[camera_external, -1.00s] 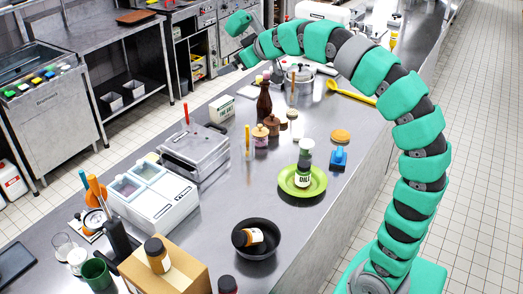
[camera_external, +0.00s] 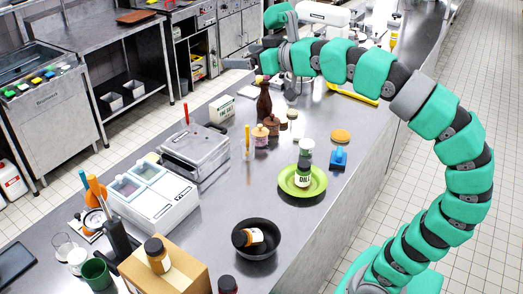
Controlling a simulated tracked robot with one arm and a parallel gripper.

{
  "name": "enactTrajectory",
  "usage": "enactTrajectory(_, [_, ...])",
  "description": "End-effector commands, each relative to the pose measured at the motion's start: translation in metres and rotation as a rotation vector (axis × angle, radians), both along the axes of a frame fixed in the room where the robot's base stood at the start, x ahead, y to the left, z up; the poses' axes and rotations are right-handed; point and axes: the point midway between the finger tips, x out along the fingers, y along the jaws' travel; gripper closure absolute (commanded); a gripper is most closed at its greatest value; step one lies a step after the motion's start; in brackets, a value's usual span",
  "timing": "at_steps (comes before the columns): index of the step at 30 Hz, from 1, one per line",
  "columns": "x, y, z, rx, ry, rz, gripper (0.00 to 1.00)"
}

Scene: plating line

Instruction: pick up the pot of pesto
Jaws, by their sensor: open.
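I cannot tell any pot as pesto by its label. A jar with a label reading like "DILL" (camera_external: 304,174) stands upright on a green plate (camera_external: 318,190) at the middle right of the counter. A dark jar with an orange-and-white label (camera_external: 254,236) lies tilted in a black bowl (camera_external: 270,251). A similar jar (camera_external: 157,257) stands on a cardboard box. Small lidded brown pots (camera_external: 261,134) stand beside a dark bottle (camera_external: 264,103). My gripper (camera_external: 255,58) is open and empty in the air at the upper middle, apart from all of these.
A white two-lidded container (camera_external: 152,200) and a grey metal appliance (camera_external: 194,150) stand on the left of the counter. A blue-handled item with a round tan top (camera_external: 340,146) and a yellow spoon (camera_external: 352,93) lie right. The counter between plate and bowl is clear.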

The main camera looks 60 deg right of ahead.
Motion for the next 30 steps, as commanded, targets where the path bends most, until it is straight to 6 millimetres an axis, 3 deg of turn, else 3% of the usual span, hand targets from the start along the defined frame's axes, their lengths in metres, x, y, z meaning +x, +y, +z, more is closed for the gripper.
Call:
enactTrajectory(5, [0.010,-0.009,-0.018,0.010,0.032,-0.046,0.20])
enactTrajectory(8, [0.031,-0.028,-0.055,0.031,0.098,-0.148,0.20])
enactTrajectory(12, [0.062,-0.073,-0.130,0.082,0.213,-0.375,0.20])
enactTrajectory(18, [0.089,-0.146,-0.234,0.146,0.315,-0.735,0.20])
enactTrajectory(23, [0.095,-0.206,-0.317,0.177,0.340,-1.025,0.20])
enactTrajectory(30, [0.083,-0.289,-0.436,0.172,0.279,-1.428,0.20])
